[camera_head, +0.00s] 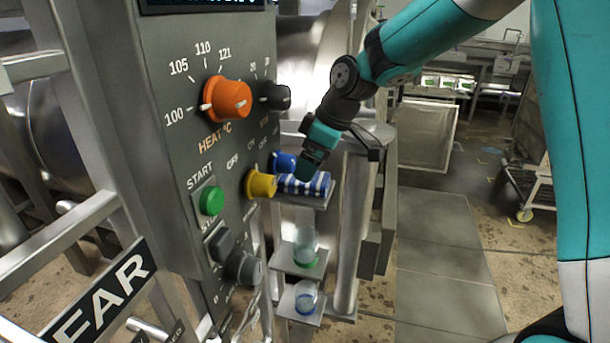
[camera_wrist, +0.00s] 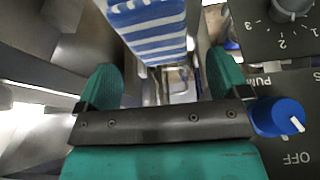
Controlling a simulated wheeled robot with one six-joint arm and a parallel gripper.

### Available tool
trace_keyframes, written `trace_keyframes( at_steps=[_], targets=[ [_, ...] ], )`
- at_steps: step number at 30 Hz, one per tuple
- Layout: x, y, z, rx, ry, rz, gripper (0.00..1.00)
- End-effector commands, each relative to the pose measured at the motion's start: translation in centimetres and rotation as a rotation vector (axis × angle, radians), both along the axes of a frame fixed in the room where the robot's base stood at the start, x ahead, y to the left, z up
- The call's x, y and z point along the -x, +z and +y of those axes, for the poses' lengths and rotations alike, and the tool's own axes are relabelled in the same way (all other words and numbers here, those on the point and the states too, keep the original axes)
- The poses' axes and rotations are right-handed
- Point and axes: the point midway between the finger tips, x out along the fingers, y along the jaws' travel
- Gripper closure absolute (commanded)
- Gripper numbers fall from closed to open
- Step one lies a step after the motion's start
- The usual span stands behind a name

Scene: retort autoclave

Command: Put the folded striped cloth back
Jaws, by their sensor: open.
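The folded blue-and-white striped cloth (camera_head: 318,185) lies on a small grey shelf (camera_head: 318,203) beside the control panel. My gripper (camera_head: 307,168) is just over it and hides part of its top. In the wrist view the cloth (camera_wrist: 152,32) shows at the top, in line with the gap between the two teal fingers (camera_wrist: 162,80). The fingers are spread apart with nothing held between them. I cannot tell whether the fingers touch the cloth.
The panel (camera_head: 185,130) with an orange knob (camera_head: 228,98), a yellow knob (camera_head: 261,184), a blue knob (camera_wrist: 278,117) and a green button (camera_head: 212,201) stands close left. Two lower shelves hold clear cups (camera_head: 305,247). Floor at right (camera_head: 440,240) is open.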

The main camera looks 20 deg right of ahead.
Motion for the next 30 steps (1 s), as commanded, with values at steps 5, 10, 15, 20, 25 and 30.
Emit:
trace_keyframes(
  at_steps=[5, 10, 15, 20, 25, 30],
  targets=[
    [0.9, 3.5, -1.4, 0.001, -0.002, -0.006, 0.06],
    [1.5, 6.1, -2.3, 0.0, -0.002, -0.005, 0.06],
    [1.8, 7.1, -2.6, 0.0, -0.002, -0.002, 0.06],
    [3.9, 7.3, -1.1, -0.011, -0.014, 0.024, 0.06],
    [13.1, 6.3, 3.5, -0.049, -0.09, 0.139, 0.06],
    [23.8, 3.9, 6.0, -0.065, -0.192, 0.271, 0.06]
  ],
)
